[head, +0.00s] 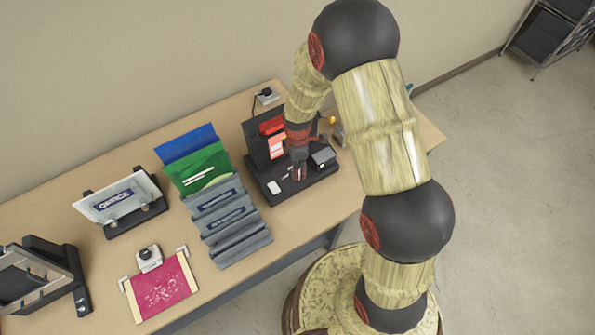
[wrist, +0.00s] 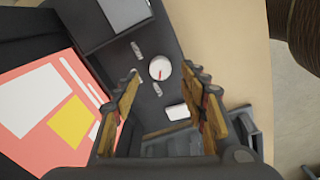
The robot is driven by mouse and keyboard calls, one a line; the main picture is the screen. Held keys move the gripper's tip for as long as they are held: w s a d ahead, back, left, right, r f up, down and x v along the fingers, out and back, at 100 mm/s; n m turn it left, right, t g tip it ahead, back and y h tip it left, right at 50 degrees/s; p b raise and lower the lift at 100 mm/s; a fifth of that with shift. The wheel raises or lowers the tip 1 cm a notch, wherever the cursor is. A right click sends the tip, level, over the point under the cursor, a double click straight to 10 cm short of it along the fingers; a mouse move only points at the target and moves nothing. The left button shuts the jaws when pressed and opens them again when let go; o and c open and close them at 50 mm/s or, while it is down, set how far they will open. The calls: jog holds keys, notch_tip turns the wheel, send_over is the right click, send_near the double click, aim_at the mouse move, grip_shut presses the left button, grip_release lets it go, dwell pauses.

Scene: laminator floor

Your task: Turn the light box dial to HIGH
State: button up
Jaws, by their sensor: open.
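The light box (head: 322,186) is a black unit with an upright back panel, at the right part of the table. Its dial (wrist: 160,70) is a round white knob with a red pointer mark, seen from above in the wrist view. The red mark runs from near the centre toward the picture's bottom. My gripper (head: 299,172) is over the light box. In the wrist view its open fingers (wrist: 166,80) stand either side of the dial, with nothing held.
A white block (wrist: 177,112) sits on the base near the dial. A red sheet with white and yellow patches (wrist: 45,105) is beside it. Left of the light box are a stepped rack of folders (head: 215,192), an OFFICE sign stand (head: 118,203) and a pink sheet (head: 160,290).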

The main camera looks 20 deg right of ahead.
jog(key=shift+f, duration=1.9)
jog(key=shift+c, duration=0.3)
grip_shut()
jog(key=shift+m, duration=0.4)
jog(key=m+b, duration=0.2)
jog(key=m, duration=0.3)
jog(key=m+b, duration=0.1)
jog(key=m, duration=0.5)
jog(key=shift+m, duration=0.4)
jog(key=m+b, duration=0.1)
jog(key=m, duration=0.4)
jog(key=m+b, duration=0.1)
jog(key=m, duration=0.5)
jog(key=shift+m, duration=0.3)
